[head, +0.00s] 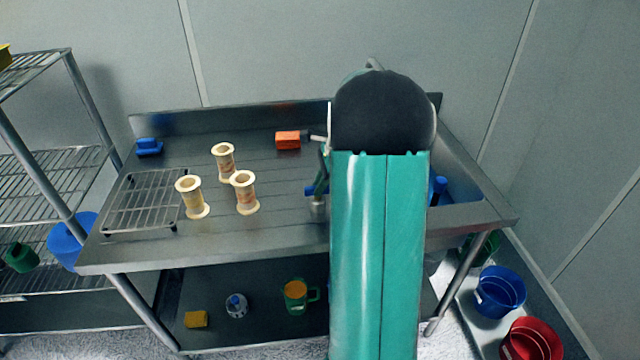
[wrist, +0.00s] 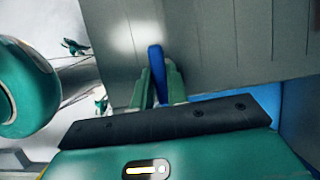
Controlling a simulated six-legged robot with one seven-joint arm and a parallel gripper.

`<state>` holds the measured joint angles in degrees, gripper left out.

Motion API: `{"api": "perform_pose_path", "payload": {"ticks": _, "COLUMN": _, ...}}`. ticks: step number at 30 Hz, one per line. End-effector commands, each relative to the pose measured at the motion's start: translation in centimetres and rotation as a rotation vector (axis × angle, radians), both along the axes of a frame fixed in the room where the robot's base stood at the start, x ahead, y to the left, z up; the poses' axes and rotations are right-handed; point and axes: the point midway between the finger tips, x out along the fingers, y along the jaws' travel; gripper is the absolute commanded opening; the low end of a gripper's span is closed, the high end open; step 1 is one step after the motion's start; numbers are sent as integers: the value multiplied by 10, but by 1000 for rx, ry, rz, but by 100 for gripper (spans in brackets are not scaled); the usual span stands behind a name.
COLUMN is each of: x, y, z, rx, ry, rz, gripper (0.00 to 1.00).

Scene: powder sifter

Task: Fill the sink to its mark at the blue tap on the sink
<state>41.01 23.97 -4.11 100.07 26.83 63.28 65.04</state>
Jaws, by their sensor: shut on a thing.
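The sink (head: 466,208) is set in the right end of the steel counter, and my arm hides much of it. Blue shows inside its basin; I cannot make out a mark or a level. The blue tap (head: 309,190) shows as a small blue handle above a grey metal base, just left of my arm. In the wrist view its blue handle (wrist: 156,72) stands between the green fingers of my gripper (wrist: 161,84), which is shut on it. In the head view my gripper (head: 321,184) is mostly hidden behind my arm.
Three cream spool-shaped sifters (head: 245,193), a wire rack (head: 146,203), an orange block (head: 288,140) and a blue block (head: 149,147) are on the counter. A blue-topped item (head: 439,184) shows at the basin. Buckets (head: 499,290) stand right; shelving (head: 40,170) is left.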

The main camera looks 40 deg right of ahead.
Motion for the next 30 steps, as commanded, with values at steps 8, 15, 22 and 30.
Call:
{"api": "perform_pose_path", "payload": {"ticks": 8, "x": 1, "y": -1, "z": 0, "rx": 0, "ry": 1, "rz": 102, "gripper": 0}}
{"api": "perform_pose_path", "payload": {"ticks": 15, "x": 3, "y": -1, "z": 0, "rx": -1, "ry": 1, "rz": 287, "gripper": 0}}
{"api": "perform_pose_path", "payload": {"ticks": 22, "x": 4, "y": -2, "z": 0, "rx": -2, "ry": 2, "rz": 506, "gripper": 0}}
{"api": "perform_pose_path", "payload": {"ticks": 30, "x": 5, "y": -2, "z": 0, "rx": -3, "ry": 1, "rz": 763, "gripper": 0}}
